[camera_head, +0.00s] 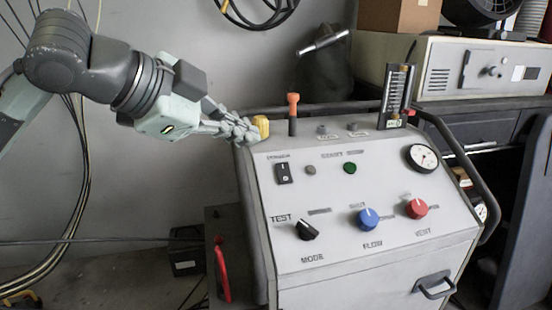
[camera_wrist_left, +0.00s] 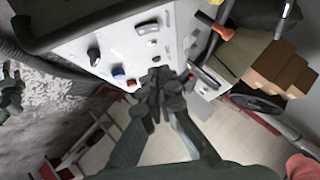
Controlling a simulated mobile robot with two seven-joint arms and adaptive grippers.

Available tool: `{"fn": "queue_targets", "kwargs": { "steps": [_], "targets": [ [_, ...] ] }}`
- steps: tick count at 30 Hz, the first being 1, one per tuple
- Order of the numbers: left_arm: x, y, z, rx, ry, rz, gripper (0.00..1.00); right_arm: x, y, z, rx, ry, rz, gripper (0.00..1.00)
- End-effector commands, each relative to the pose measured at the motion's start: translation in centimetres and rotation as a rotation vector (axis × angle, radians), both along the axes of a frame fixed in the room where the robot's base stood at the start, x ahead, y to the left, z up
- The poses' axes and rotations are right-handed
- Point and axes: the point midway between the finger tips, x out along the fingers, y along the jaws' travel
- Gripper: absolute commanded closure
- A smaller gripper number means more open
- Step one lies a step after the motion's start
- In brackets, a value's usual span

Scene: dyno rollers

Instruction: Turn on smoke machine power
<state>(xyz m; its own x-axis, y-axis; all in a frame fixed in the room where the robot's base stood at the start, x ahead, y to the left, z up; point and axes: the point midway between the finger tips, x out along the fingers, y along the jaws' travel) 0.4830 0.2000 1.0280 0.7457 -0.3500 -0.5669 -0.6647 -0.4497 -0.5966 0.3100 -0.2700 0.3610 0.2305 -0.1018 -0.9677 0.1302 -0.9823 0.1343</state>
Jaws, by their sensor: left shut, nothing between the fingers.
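The smoke machine is a grey-white console (camera_head: 330,235) with a sloping control panel; it also shows tilted in the left wrist view (camera_wrist_left: 120,30). A black rocker switch (camera_head: 283,172) sits at the panel's upper left; its label is too blurred to read. My left gripper (camera_head: 246,130) is shut and empty at the console's back left corner, up and left of the switch. Its fingertips appear beside a yellow part (camera_head: 261,127); contact cannot be told. The shut fingers also show in the left wrist view (camera_wrist_left: 160,85). My right gripper is not clearly seen.
The panel bears a green button (camera_head: 350,168), a black mode knob (camera_head: 306,230), a blue knob (camera_head: 368,219), a red knob (camera_head: 416,208) and a gauge (camera_head: 422,157). An orange-topped lever (camera_head: 293,114) stands behind it. A dark rail (camera_head: 462,170) runs along the right.

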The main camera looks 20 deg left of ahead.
Motion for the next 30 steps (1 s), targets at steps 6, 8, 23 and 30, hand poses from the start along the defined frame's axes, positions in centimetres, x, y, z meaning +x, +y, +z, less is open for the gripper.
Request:
{"fn": "queue_targets", "kwargs": {
  "steps": [6,8,23,30],
  "targets": [
    [2.9,-1.6,-2.4,-0.005,0.005,-0.003,1.00,-0.4,-0.1,-0.5,-0.003,0.008,0.002,0.57],
    [3.9,-2.1,-3.1,-0.005,0.005,-0.004,1.00,-0.6,-0.1,-0.7,-0.003,0.012,0.001,0.57],
    [8.6,-2.0,-8.3,0.001,0.003,0.000,1.00,1.1,0.3,1.8,0.008,-0.018,-0.010,0.57],
    [8.7,-1.9,-8.4,0.001,0.000,-0.001,1.00,1.1,0.3,1.9,0.010,-0.019,-0.011,0.57]
  ]
}}
